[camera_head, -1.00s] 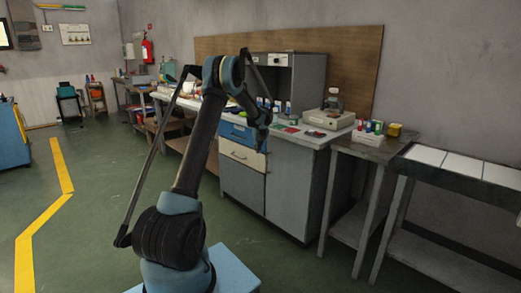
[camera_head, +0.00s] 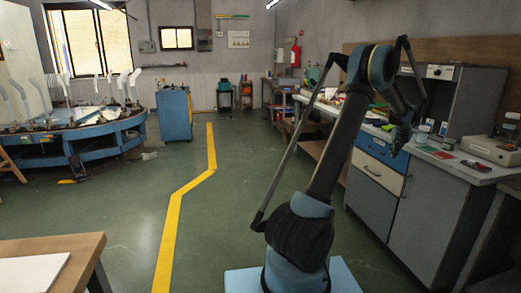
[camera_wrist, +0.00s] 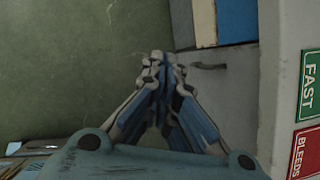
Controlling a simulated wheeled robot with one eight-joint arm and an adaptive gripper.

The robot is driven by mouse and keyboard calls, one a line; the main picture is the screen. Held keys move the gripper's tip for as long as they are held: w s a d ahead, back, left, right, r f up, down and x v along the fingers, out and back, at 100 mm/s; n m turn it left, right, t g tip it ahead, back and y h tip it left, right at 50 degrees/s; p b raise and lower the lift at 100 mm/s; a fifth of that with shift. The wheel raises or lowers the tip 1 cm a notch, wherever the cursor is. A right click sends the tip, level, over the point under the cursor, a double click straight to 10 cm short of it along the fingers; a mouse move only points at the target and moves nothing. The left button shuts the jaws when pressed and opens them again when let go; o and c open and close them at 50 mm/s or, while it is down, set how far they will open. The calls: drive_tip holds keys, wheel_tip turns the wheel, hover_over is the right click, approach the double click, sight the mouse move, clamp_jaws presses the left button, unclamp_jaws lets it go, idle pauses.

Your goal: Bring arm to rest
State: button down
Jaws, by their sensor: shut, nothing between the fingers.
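My gripper (camera_wrist: 162,62) shows in the wrist view with its fingers together and nothing between them. In that view it points down past the edge of a grey cabinet (camera_wrist: 228,85), with green floor (camera_wrist: 80,50) to the left. In the head view my arm stands raised and bent, and my gripper (camera_head: 393,150) hangs at its end in front of the blue drawer (camera_head: 375,148). I cannot tell whether it touches the cabinet.
A workbench holds a grey base device (camera_head: 490,150) and small items. The signs "FAST" (camera_wrist: 310,88) and "BLEEDS" (camera_wrist: 305,155) lie close to my gripper. A round blue table (camera_head: 85,148) and a blue cabinet (camera_head: 175,114) stand left. Floor around the yellow line (camera_head: 172,225) is clear.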

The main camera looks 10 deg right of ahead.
drive_tip(key=a+r+n, duration=0.4)
drive_tip(key=a, duration=0.7)
drive_tip(key=a+r+n, duration=0.3)
drive_tip(key=a+n, duration=0.1)
drive_tip(key=a, duration=0.6)
drive_tip(key=a+r+n, duration=0.4)
drive_tip(key=a+n, duration=0.1)
drive_tip(key=a, duration=0.6)
drive_tip(key=s+a+r+n+g+y, duration=0.1)
drive_tip(key=s+a+n, duration=0.4)
drive_tip(key=a, duration=0.7)
drive_tip(key=s+a+f+n, duration=0.2)
drive_tip(key=s+a+n, duration=0.3)
drive_tip(key=s+a, duration=0.25)
drive_tip(key=s+a+f+n, duration=0.2)
drive_tip(key=s+a+n, duration=0.45)
drive_tip(key=a, duration=0.25)
drive_tip(key=s+a+f+n, duration=0.4)
drive_tip(key=s+f+n, duration=0.1)
drive_tip(key=s, duration=0.3)
drive_tip(key=s+a+f+n+g, duration=0.1)
drive_tip(key=s+a+f+n, duration=0.2)
drive_tip(key=s+f+n, duration=0.2)
drive_tip(key=s+f, duration=0.1)
drive_tip(key=s, duration=0.1)
drive_tip(key=shift+s+a, duration=0.35)
